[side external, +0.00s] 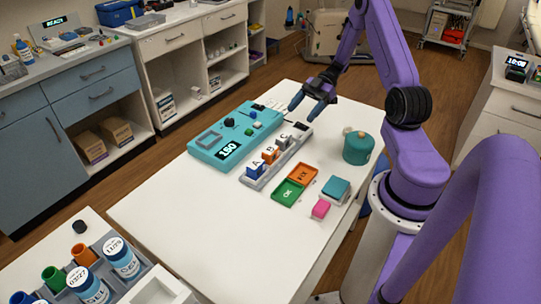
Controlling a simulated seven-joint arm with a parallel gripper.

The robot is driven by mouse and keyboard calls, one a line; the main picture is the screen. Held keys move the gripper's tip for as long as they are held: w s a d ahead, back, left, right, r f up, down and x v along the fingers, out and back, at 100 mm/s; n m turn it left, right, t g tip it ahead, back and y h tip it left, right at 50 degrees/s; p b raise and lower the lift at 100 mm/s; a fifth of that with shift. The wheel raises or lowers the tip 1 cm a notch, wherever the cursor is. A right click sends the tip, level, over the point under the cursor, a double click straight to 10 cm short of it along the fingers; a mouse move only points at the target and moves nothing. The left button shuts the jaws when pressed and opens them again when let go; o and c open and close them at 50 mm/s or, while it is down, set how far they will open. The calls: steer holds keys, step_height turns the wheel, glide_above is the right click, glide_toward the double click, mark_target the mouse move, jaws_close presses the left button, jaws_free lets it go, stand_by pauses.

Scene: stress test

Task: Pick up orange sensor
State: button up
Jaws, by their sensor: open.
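The orange sensor (270,155) is a small block with a letter B on a pale face, and it sits in a grey rack (262,181). A blue block (255,171) marked A sits beside it at the near end, and a grey-white block (284,142) marked C sits on its other side. My gripper (302,113) is open, with its dark blue fingers pointing down above the far end of the rack. It is apart from the orange sensor, and nothing shows between the fingers.
A teal device (205,165) reading 150 lies left of the rack. Green OK and orange FIX trays (288,193), a pink block (320,208), a teal block (336,188) and a teal jar (357,148) stand to the right. The table's near part (215,235) is clear.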

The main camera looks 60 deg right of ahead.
glide_toward(271, 149)
steer(key=x, duration=0.3)
steer(key=shift+w+a+f, duration=0.1)
steer(key=shift+w+f, duration=0.1)
steer(key=shift+f, duration=0.1)
steer(key=shift+x, duration=2.6)
steer(key=shift+s+r, duration=0.15)
steer(key=c, duration=1.2)
